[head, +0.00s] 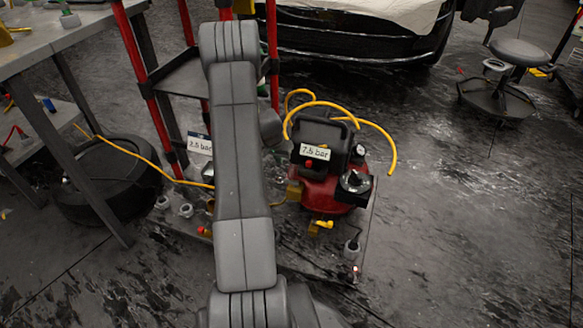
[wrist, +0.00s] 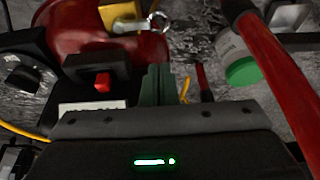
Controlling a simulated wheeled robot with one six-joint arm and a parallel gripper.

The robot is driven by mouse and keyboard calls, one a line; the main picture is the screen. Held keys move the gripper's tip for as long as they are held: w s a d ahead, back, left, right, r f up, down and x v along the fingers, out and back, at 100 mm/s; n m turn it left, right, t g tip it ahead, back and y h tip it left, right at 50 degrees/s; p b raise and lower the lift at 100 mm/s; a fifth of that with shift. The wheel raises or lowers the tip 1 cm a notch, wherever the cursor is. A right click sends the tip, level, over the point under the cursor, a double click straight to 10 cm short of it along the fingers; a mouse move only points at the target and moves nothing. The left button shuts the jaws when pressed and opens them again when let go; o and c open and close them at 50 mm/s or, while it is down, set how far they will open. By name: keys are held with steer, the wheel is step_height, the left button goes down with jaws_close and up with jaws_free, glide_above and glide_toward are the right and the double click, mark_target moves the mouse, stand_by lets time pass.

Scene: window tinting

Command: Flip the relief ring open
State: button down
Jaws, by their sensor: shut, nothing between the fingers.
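The relief ring (wrist: 157,20) is a small silvery ring at the end of a pale metal fitting, beside a yellow block, in the upper middle of the wrist view. Behind it is the red compressor tank (wrist: 80,30); the compressor (head: 320,192) stands on the floor in the head view. I cannot make out the ring in the head view. My gripper (wrist: 158,80) shows its greenish fingers shut and empty, below the ring in the picture and apart from it. In the head view my own arm hides the gripper.
A red post (wrist: 262,70) and a green-capped container (wrist: 243,70) are at the right of the wrist view. A black housing with a red switch (wrist: 102,81) is left of the fingers. A yellow hose (head: 392,150) loops over the compressor. A tire (head: 110,185) and workbench are left.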

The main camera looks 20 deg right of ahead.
mark_target(286, 181)
steer(key=shift+w+d+f, duration=0.1)
steer(key=shift+f, duration=0.05)
steer(key=shift+f, duration=0.1)
steer(key=b+x, duration=0.2)
steer(key=x, duration=0.7)
steer(key=shift+w+f+b, duration=0.15)
steer(key=shift+f+b, duration=0.2)
steer(key=shift+b, duration=0.05)
